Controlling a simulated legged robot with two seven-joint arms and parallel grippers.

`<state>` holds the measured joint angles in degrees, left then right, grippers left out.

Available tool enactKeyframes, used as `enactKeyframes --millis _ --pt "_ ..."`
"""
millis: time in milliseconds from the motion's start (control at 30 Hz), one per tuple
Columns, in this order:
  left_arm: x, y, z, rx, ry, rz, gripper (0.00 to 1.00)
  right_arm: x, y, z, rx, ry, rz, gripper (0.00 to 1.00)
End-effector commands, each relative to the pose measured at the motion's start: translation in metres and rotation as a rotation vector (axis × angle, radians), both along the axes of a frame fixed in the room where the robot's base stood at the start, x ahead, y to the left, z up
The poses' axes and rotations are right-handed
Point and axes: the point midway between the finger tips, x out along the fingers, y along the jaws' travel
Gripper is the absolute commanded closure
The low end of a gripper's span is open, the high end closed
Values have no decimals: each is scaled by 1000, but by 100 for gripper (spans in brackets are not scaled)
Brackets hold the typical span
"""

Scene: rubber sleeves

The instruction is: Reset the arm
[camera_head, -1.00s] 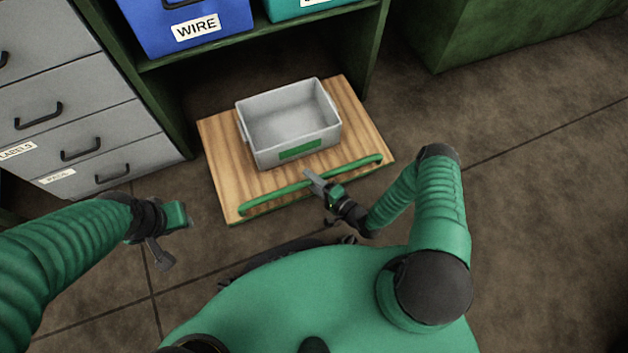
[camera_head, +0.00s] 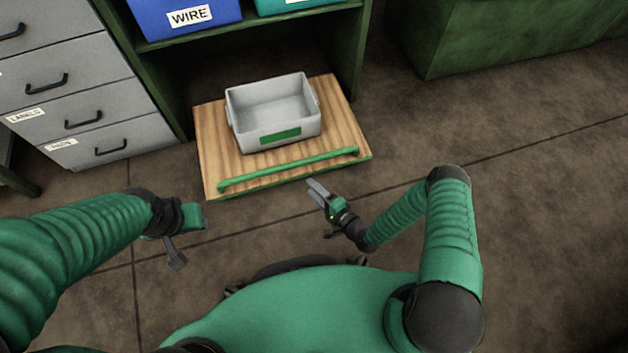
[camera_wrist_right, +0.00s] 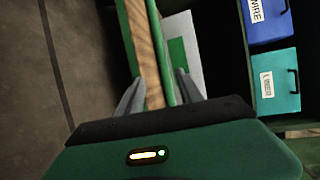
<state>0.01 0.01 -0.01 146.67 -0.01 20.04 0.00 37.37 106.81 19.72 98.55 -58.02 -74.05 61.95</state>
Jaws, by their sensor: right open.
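My right gripper (camera_head: 319,190) is open and empty, just in front of the wooden board's green handle bar (camera_head: 290,170) and apart from it in the head view. In the right wrist view its two fingers (camera_wrist_right: 158,92) are spread, with the board's edge and the green bar (camera_wrist_right: 160,50) showing between and beyond them. My left gripper (camera_head: 190,235) is at the left over the floor, away from the board. Its fingers are too unclear to tell whether they are open.
A grey bin (camera_head: 272,112) with a green label sits on the wooden board (camera_head: 212,165), which extends from under a green shelf (camera_head: 350,55). A blue WIRE bin (camera_head: 185,25) and a teal bin stand above. Grey drawers (camera_head: 75,85) are at left. Floor at right is clear.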

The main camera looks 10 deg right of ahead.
Motion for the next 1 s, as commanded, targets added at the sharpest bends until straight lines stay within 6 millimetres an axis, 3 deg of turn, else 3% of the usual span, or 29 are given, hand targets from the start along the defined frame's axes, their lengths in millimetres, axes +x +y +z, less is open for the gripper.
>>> enactKeyframes --millis 267,467,667,800,1000 --pt "0 0 5 0 0 0 64 7 -5 7 -83 16 42 57" --pt "0 0 22 0 0 0 64 30 -33 51 -555 128 264 57" --pt "0 0 40 0 0 0 64 21 -78 139 -1027 275 462 57" --pt "0 0 51 0 0 0 64 -11 -98 216 -1247 382 566 57" --pt "0 0 62 0 0 0 64 -72 -101 295 -1362 489 679 57"
